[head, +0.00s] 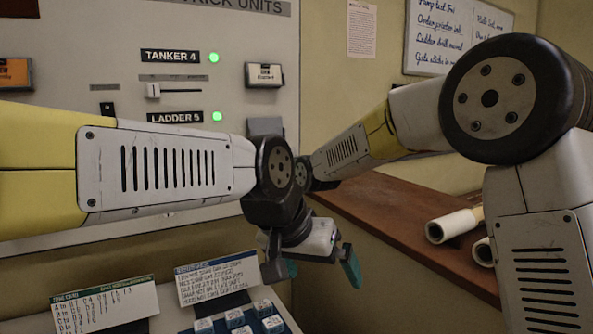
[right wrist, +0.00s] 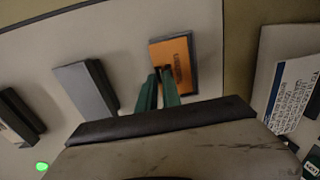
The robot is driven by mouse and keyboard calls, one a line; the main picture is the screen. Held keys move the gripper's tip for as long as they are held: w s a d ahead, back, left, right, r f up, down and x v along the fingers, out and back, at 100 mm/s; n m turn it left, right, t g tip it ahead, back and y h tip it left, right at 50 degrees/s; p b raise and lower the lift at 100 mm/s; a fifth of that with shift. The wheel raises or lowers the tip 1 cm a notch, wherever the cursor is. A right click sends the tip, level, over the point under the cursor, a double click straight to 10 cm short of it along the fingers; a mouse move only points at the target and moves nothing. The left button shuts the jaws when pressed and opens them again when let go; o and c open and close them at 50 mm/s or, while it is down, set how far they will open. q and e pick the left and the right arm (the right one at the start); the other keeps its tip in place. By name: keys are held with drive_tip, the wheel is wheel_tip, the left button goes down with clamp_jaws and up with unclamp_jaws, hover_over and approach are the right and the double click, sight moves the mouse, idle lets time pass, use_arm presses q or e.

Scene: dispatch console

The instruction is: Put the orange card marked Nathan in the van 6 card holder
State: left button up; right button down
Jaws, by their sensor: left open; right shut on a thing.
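In the right wrist view an orange card (right wrist: 175,58) with small dark lettering, too small to read surely, is at a dark-edged holder (right wrist: 192,68) on the pale panel. My right gripper (right wrist: 158,90) is shut on the card's lower edge. I cannot tell whether the card is fully seated or just in front of the holder. In the head view my left arm hides the right gripper and this card. My left gripper (head: 316,268) is open and empty above the desk. No van 6 label shows.
The panel (head: 235,40) has Tanker 4 and Ladder 5 rows with green lights. A white card sits in one holder (head: 265,74); an empty grey holder (right wrist: 85,88) is beside the orange card. Another orange card (head: 14,72) is at far left. Paper rolls (head: 455,224) lie on the right shelf.

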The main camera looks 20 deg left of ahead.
drive_tip(key=shift+w+a+f, duration=0.15)
drive_tip(key=shift+a+f, duration=0.05)
drive_tip(key=c, duration=1.5)
unclamp_jaws()
drive_tip(key=shift+o, duration=0.2)
drive_tip(key=v, duration=0.8)
